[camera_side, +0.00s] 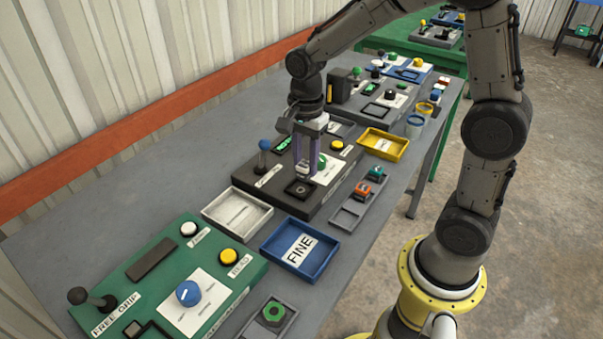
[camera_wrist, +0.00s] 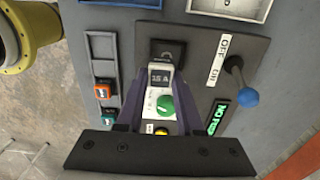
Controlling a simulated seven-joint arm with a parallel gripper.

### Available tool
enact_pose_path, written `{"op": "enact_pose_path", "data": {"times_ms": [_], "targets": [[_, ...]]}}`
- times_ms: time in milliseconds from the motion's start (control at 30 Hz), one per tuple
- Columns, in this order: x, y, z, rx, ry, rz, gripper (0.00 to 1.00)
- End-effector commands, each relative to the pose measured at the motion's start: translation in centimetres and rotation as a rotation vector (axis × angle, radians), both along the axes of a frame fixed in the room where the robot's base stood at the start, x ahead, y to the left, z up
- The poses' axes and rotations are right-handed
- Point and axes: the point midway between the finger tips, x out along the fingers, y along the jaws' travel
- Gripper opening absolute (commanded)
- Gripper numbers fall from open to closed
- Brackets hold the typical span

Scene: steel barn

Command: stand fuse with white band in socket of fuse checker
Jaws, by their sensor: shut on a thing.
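The fuse checker (camera_side: 262,190) is a dark box with a blue-knobbed lever, a green knob, a yellow button and a green lit display. In the wrist view the display (camera_wrist: 218,118) seems to read "NO FUSE", partly cut off. Its square dark socket (camera_side: 299,188) also shows in the wrist view (camera_wrist: 168,47). My gripper (camera_side: 304,168) is shut on a pale grey fuse marked "15 A" (camera_wrist: 160,76), held close above the socket. I cannot tell whether its lower end is inside the socket. Its band is not clear.
A grey rack (camera_side: 345,216) right of the checker holds an orange and a teal fuse. A blue "FINE" tray (camera_side: 322,266), a whitish tray (camera_side: 215,207) and a yellow tray (camera_side: 403,147) stand nearby. The checker's lever (camera_wrist: 238,80) stands up beside the socket.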

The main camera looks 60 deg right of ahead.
Motion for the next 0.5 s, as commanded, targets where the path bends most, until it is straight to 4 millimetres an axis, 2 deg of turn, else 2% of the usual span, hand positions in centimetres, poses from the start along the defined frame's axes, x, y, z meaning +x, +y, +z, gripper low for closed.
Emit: {"op": "enact_pose_path", "data": {"times_ms": [200,333,500], "targets": [[1.1,-0.1,-1.4,0.000,0.002,0.000,0.00],[1.0,-0.1,-3.3,0.000,0.004,0.000,0.00],[1.1,-0.1,-4.3,0.000,-0.001,0.000,0.00]]}}
